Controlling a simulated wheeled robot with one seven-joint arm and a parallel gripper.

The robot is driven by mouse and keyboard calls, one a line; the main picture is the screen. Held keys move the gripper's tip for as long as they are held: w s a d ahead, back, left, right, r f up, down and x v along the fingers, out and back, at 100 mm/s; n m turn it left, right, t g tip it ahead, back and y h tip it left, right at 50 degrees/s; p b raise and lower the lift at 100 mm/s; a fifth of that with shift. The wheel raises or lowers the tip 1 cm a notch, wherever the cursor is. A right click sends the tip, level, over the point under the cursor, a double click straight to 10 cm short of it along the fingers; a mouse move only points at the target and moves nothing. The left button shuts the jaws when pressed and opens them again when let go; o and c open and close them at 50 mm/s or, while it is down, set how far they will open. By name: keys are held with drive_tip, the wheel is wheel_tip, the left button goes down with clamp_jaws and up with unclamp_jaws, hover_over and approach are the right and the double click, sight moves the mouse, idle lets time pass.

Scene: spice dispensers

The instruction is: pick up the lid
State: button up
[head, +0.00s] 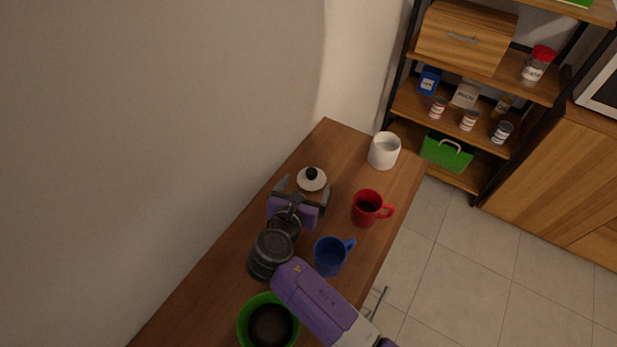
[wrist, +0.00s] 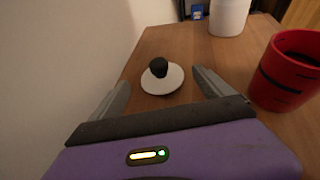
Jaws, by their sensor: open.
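The lid (head: 313,180) is a small white disc with a black knob, lying on the wooden counter near the wall. In the wrist view the lid (wrist: 161,79) lies just ahead of my gripper, centred between the finger lines. My gripper (head: 304,186) is open and empty, low over the counter; its grey fingers (wrist: 160,95) spread to either side of the lid. I cannot tell whether they touch it. The lid's whole top shows in the wrist view.
A red mug (head: 366,208) stands right of my gripper, with a blue mug (head: 329,256) nearer. A white canister (head: 384,151) is beyond the lid. A green bowl (head: 268,322) is at the near end. The wall borders the counter's left; a shelf (head: 490,150) stands behind.

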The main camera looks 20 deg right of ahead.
sight(310, 178)
drive_tip(key=x, duration=0.3)
drive_tip(key=shift+w+d+r+p, duration=0.1)
drive_tip(key=shift+w+d+p, duration=0.15)
drive_tip(key=shift+w+p, duration=0.05)
drive_tip(key=shift+w+d+f, duration=0.3)
drive_tip(key=shift+w+d, duration=0.05)
drive_tip(key=shift+w, duration=0.1)
drive_tip(key=shift+c, duration=0.4)
drive_tip(key=c, duration=1.3)
